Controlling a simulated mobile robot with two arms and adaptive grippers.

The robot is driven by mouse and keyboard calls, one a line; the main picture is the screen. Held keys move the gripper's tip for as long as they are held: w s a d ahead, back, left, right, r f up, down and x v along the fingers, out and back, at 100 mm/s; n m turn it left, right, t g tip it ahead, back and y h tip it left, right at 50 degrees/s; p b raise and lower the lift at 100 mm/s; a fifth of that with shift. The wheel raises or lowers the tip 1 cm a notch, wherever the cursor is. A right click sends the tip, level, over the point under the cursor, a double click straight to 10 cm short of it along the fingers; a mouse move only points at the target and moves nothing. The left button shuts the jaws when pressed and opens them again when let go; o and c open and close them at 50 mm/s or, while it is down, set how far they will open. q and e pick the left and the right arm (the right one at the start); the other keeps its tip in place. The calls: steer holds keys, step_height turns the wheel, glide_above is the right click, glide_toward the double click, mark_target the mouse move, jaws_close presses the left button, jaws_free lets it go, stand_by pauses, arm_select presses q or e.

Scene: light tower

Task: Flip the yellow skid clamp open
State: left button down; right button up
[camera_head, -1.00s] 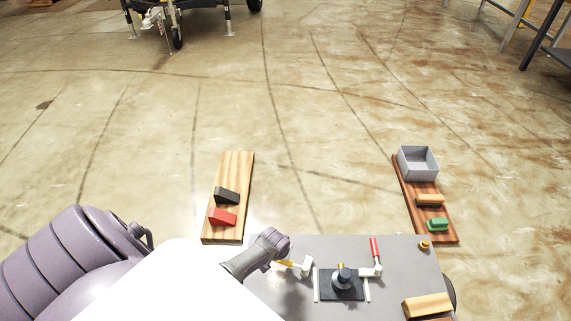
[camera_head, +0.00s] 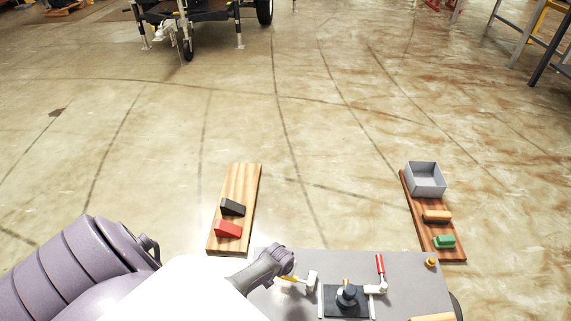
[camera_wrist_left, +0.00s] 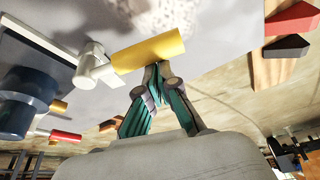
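The yellow skid clamp has a white metal body (camera_head: 311,281) and a yellow handle (camera_head: 290,278). It sits on the grey table plate (camera_head: 282,303), left of a dark round part (camera_head: 347,296). In the left wrist view the yellow handle (camera_wrist_left: 150,51) lies across the picture, joined to the white body (camera_wrist_left: 92,64). My left gripper (camera_wrist_left: 158,70) has its fingertips together at the handle's edge; they look in contact with it, not around it. In the head view my left gripper (camera_head: 284,262) partly hides the handle. My right gripper is not in view.
A clamp with a raised red handle (camera_head: 380,265) stands right of the dark part. A wooden board (camera_head: 240,185) holds black and red wedges at the left. Another board (camera_head: 427,222) holds a grey box (camera_head: 425,179) and orange and green blocks. A wooden block (camera_head: 432,317) lies at front right.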

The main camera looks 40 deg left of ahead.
arm_select(q)
steer(key=v, duration=1.1)
steer(key=shift+s+r, duration=0.15)
steer(key=shift+r, duration=0.1)
steer(key=s+d+f+m+g+h, duration=0.1)
steer(key=s+d+f+m, duration=0.2)
steer(key=s+d, duration=0.35)
steer(key=s+d+f+m, duration=0.25)
steer(key=s+d, duration=0.25)
steer(key=s, duration=0.3)
steer(key=s+a+f+g+p, duration=0.1)
steer(key=s+p, duration=0.7)
steer(key=s, duration=0.1)
steer(key=s+a+f+p, duration=0.1)
steer(key=s+a+p, duration=0.1)
steer(key=s+p, duration=0.6)
steer(key=shift+s+f+g+p, duration=0.3)
steer(key=shift+s+g, duration=0.1)
steer(key=shift+s, duration=0.15)
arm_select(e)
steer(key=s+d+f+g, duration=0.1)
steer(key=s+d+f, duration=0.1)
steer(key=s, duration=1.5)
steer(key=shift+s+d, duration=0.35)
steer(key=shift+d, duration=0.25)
arm_select(q)
steer(key=shift+a, duration=0.1)
